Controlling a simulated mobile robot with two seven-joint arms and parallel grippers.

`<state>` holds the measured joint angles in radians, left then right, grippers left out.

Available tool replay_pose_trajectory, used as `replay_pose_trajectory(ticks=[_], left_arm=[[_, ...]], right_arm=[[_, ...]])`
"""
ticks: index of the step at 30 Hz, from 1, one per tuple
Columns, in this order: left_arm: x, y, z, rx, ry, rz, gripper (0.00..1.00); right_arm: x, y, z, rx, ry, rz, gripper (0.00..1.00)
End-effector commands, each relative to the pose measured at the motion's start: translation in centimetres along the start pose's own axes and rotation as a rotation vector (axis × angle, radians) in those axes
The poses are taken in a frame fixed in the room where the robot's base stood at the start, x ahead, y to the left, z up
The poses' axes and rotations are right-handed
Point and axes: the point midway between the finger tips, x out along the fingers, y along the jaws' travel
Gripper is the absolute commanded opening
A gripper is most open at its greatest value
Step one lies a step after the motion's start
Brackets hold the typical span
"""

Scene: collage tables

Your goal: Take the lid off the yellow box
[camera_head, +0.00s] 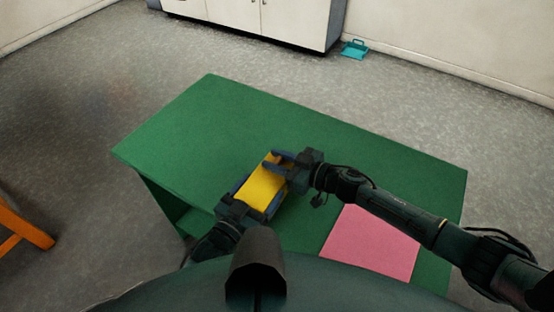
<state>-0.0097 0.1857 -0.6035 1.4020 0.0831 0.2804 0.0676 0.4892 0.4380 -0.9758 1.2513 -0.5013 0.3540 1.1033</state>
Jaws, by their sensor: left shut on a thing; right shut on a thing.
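The yellow box (264,186) is near the front edge of the green table, with its long side running from lower left to upper right. Its top shows as one flat yellow surface, and I cannot make out a seam between lid and body. My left gripper (254,197) is shut on the box's lower end, one finger along each side. My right gripper (281,162) comes in from the right and is shut at the upper right end. I cannot tell whether it grips the lid or the body. The gripper bodies hide parts of both ends.
A pink mat (371,242) lies on the green table (215,120) right of the box, partly under my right arm. The back and left of the tabletop are clear. An orange piece of furniture (24,228) stands at far left. A teal object (355,49) lies by the wall.

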Motion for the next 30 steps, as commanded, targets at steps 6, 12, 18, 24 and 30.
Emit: replay_pose_trajectory(ticks=[6,12,18,24,30], left_arm=[[0.0,0.0,0.1,0.001,-0.001,0.0,0.37],[0.0,0.0,0.1,0.001,-0.001,0.0,0.37],[0.0,0.0,0.1,0.001,-0.001,0.0,0.37],[0.0,0.0,0.1,0.001,-0.001,0.0,0.37],[0.0,0.0,0.1,0.001,-0.001,0.0,0.37]], right_arm=[[0.0,0.0,0.0,0.0,0.001,0.0,0.03],[0.0,0.0,-0.4,-0.001,0.0,0.0,0.03],[-0.1,0.0,-1.1,-0.002,0.001,-0.001,0.03],[-0.2,0.0,-1.8,-0.001,0.001,0.0,0.03],[-0.3,0.0,-2.2,-0.001,0.001,-0.001,0.03]])
